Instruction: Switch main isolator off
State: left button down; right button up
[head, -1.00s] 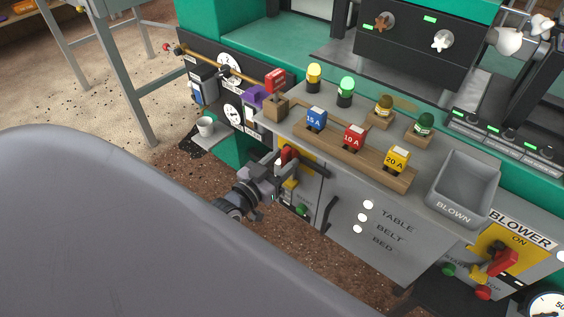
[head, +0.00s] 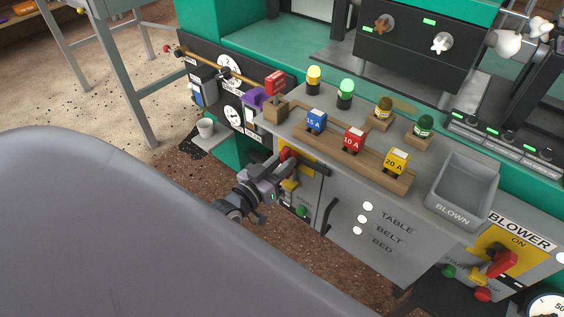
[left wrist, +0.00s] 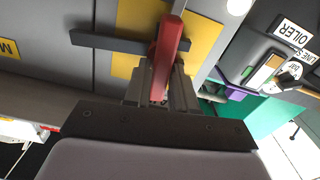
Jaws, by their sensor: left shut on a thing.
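The main isolator is a red lever handle (head: 287,154) on a yellow plate (head: 314,164), on the left end of the grey cabinet front. My left gripper (head: 283,168) is at this handle in the head view and partly covers it. In the left wrist view the red handle (left wrist: 168,50) stands between the two fingers (left wrist: 160,92), which are shut on it. The yellow plate (left wrist: 205,40) and a dark bar (left wrist: 110,42) show behind the handle. My right gripper is not in view.
A green button (head: 302,210) sits below the isolator, and a dark cabinet handle (head: 328,213) is to its right. The blower switch (head: 502,262) is further right. Fuse blocks stand on a wooden rack (head: 370,171) above.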

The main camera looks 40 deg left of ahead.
pick_arm(q)
jog(key=n, duration=0.4)
jog(key=shift+a+f, duration=0.1)
jog(key=shift+a, duration=0.15)
jog(key=shift+a+f+n+b, duration=0.1)
jog(key=shift+f+n+b, duration=0.2)
jog(key=shift+n, duration=1.75)
jog(key=shift+a+f+n+b, duration=0.15)
jog(key=shift+n+b, duration=0.25)
jog(key=shift+n, duration=1.7)
jog(key=shift+a+f+n+b, duration=0.15)
jog(key=shift+n+b, duration=0.2)
jog(key=shift+n, duration=1.7)
jog(key=c, duration=1)
grip_release()
jog(key=shift+c, duration=0.2)
jog(key=shift+s, duration=0.1)
jog(key=s, duration=0.7)
jog(key=shift+a+p, duration=0.25)
jog(key=shift+p, duration=0.05)
